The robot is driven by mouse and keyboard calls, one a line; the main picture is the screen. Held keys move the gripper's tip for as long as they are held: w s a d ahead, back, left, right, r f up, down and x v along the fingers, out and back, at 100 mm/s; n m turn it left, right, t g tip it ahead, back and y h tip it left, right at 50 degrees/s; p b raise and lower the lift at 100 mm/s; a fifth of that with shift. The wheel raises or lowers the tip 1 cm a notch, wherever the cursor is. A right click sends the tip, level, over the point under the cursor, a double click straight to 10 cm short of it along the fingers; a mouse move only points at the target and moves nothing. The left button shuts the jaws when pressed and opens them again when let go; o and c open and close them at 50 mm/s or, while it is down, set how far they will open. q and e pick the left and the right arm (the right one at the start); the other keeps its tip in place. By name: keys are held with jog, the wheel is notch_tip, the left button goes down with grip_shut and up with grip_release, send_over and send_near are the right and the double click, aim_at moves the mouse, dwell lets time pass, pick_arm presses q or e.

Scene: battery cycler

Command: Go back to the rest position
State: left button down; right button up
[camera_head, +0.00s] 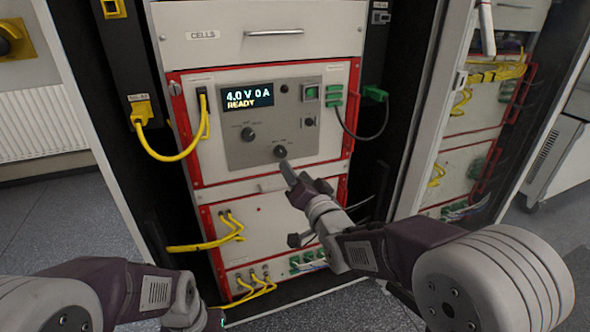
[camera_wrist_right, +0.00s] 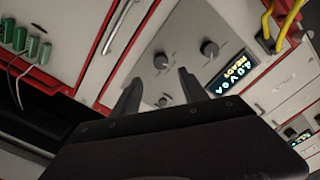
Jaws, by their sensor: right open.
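My right gripper (camera_head: 288,168) is in front of the cycler's control panel (camera_head: 235,152), just below the lower right knob (camera_head: 281,152) in the head view. In the right wrist view its two fingers (camera_wrist_right: 158,90) are apart with nothing between them. That knob (camera_wrist_right: 160,61) shows beyond the fingertips, and I see no contact. The left knob (camera_head: 248,133) stands apart from the gripper. The display (camera_head: 248,96) reads 4.0 V 0 A, READY. My left arm is at the lower left of the head view; its gripper fingers are out of sight.
A yellow cable (camera_head: 170,156) loops at the panel's left and a dark cable (camera_head: 365,136) at its right. Red side handles frame the panel. A CELLS drawer (camera_head: 225,36) is above. More yellow cables (camera_head: 233,228) stick out below. An open rack (camera_head: 485,120) stands at the right.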

jog(key=d+f+m+h, duration=0.2)
jog(key=d+h, duration=0.1)
jog(key=d, duration=0.5)
jog(key=s+d+f+n+g+h, duration=0.1)
jog(key=s+d+f+g, duration=0.2)
jog(key=f, duration=0.3)
jog(key=s+d+f+g+h, duration=0.1)
jog(key=s+d+f+g, duration=0.15)
jog(key=f, duration=0.35)
jog(key=s+f+n+g, duration=0.2)
jog(key=s+f+g, duration=0.2)
jog(key=s, duration=0.3)
jog(key=s+d+f+n+g, duration=0.1)
jog(key=s+f+n+g, duration=0.2)
jog(key=s, duration=0.4)
jog(key=s+f+g, duration=0.4)
jog(key=s+f, duration=0.1)
jog(key=s, duration=0.2)
notch_tip(320, 180, up, 38)
jog(key=p, duration=3.8)
jog(key=shift+w, duration=0.15)
jog(key=shift+d+t, duration=0.1)
jog(key=shift+t, duration=0.15)
